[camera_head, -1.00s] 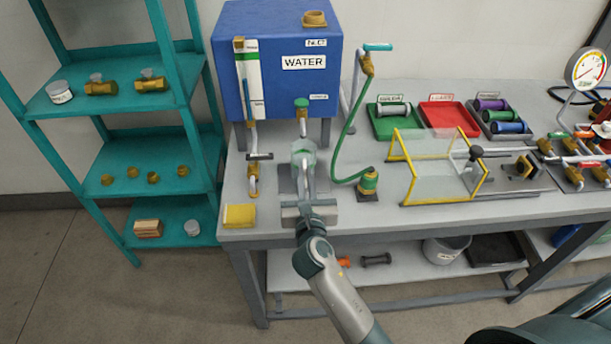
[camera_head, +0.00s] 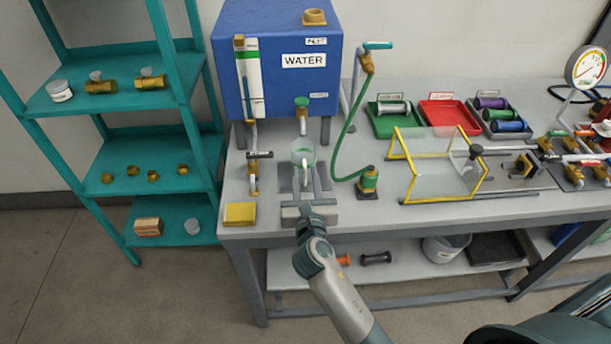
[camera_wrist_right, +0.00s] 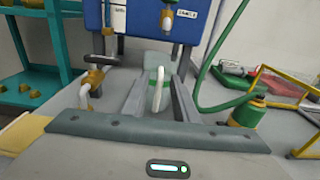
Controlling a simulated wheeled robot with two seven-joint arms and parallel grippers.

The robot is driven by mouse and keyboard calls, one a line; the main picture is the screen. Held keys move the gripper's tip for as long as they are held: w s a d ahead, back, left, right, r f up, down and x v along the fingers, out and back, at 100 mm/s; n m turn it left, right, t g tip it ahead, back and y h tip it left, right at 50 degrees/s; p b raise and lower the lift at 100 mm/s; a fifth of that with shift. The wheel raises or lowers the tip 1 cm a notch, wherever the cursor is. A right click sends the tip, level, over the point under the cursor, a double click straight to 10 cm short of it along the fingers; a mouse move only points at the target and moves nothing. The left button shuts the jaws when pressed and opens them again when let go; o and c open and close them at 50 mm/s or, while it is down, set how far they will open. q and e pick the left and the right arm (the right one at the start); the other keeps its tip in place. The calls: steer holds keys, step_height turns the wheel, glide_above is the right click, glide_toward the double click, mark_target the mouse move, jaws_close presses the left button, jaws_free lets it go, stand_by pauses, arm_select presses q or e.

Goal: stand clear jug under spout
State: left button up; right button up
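The clear jug (camera_head: 303,158) has a green band and a pale handle. It stands upright on the bench below the spout (camera_head: 302,127) on the front of the blue water tank. In the right wrist view the jug's handle (camera_wrist_right: 158,90) sits between my right gripper's two fingers, with gaps on both sides. My right gripper (camera_head: 306,184) reaches in from the front and is open around the handle. The spout (camera_wrist_right: 167,20) also shows above the jug in the wrist view. The jug's base is partly hidden by the fingers. My left gripper is not in view.
The blue tank (camera_head: 275,70) stands behind the jug. A brass valve with a dark lever (camera_head: 260,155) is close on the left, and a yellow block (camera_head: 240,213) lies near the front edge.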

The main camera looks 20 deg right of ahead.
steer(key=b+v, duration=0.2)
steer(key=v, duration=0.9)
steer(key=shift+s, duration=0.3)
